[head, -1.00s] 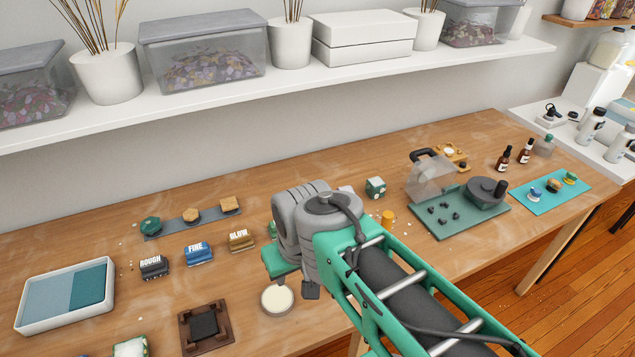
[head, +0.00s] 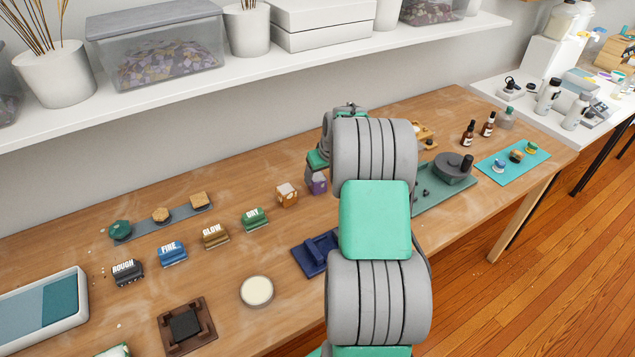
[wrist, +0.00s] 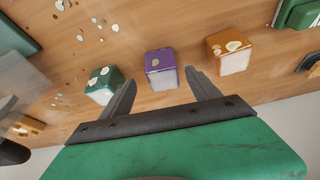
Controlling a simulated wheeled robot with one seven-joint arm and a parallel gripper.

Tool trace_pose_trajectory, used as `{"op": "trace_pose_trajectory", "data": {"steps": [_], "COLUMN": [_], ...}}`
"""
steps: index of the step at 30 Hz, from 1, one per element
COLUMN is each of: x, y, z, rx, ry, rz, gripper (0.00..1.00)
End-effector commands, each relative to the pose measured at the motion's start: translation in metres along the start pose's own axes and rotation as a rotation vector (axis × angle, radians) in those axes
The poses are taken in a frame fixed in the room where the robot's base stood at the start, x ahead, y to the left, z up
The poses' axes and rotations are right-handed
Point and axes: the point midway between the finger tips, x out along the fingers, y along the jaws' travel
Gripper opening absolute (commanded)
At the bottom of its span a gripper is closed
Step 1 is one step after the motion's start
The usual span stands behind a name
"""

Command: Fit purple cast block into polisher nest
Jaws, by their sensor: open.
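The purple cast block (head: 318,184) stands on the table left of my arm in the head view. In the wrist view the purple block (wrist: 161,68) is upright, with a pale lower face, just beyond and between the fingertips of my gripper (wrist: 159,80). The jaws are open, with a finger to each side; I cannot tell whether either touches the block. In the head view my arm mostly hides the gripper. A brown square fixture with a dark centre (head: 187,326) and a blue fixture (head: 316,253) are on the table; I cannot tell which is the polisher nest.
An orange block (wrist: 230,52) is right of the purple block and a green block (wrist: 103,86) left of it in the wrist view. Labelled ROUGH, FINE, GLOW and DRY pieces, a round cream disc (head: 257,291) and a tray (head: 78,315) occupy the front. A shelf (head: 250,76) overhangs the back.

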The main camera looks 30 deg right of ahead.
Motion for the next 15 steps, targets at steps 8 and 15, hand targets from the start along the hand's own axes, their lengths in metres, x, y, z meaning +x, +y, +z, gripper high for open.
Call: {"op": "trace_pose_trajectory", "data": {"steps": [8,15], "x": [0.042,0.044], "y": [-0.005,-0.005], "z": [-0.002,-0.002], "rx": [0.001,0.001], "ry": [-0.002,-0.001], "rz": [0.0,0.0], "gripper": [0.71,0.69]}}
